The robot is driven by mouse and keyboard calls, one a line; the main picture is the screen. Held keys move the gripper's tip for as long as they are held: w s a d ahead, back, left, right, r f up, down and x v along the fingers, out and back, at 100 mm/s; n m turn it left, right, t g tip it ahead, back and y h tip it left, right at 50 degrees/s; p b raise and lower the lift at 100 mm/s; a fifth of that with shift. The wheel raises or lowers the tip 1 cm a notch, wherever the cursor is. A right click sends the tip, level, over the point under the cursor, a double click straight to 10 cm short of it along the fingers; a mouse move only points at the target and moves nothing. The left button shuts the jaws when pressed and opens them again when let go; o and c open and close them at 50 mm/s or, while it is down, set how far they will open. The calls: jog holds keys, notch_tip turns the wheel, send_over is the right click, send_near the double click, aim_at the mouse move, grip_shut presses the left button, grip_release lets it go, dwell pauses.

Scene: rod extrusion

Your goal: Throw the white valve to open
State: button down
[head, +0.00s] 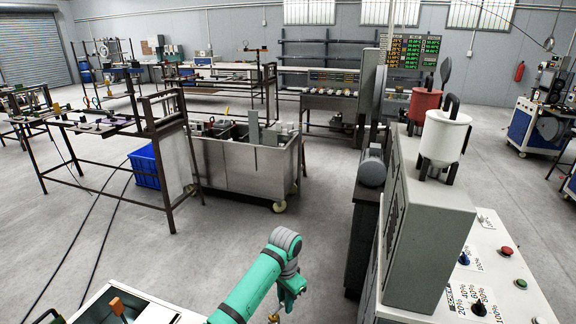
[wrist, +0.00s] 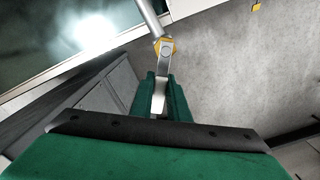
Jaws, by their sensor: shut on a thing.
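The white valve (wrist: 163,67) shows in the wrist view as a pale, flat lever joined to a yellow fitting (wrist: 166,46) on a grey metal pipe (wrist: 149,18). My gripper (wrist: 162,84) has its green fingers on either side of the lever and is shut on it. The lever's lower end is partly hidden between the fingers. In the head view my green arm reaches down to the bottom edge, where a small brass-coloured piece (head: 273,317) shows beside it. My fingers and the lever cannot be made out there.
A grey cabinet (head: 427,235) with a white hopper (head: 445,138) and a control panel with knobs (head: 478,308) stand on the right. A metal tank on wheels (head: 235,168) and a blue crate (head: 146,166) stand beyond my arm. Dark cables cross the open floor at left.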

jog(key=shift+w+a, duration=0.1)
jog(key=shift+w+a+n, duration=0.1)
jog(key=shift+a+n, duration=0.1)
jog(key=shift+n, duration=0.7)
jog(key=shift+a, duration=0.1)
jog(key=shift+w+a+n, duration=0.25)
jog(key=shift+a+n, duration=0.15)
jog(key=shift+n, duration=0.7)
jog(key=shift+w+a+n, duration=0.1)
jog(key=shift+a+n, duration=0.15)
jog(key=shift+n, duration=0.45)
jog(key=c, duration=1.6)
grip_release()
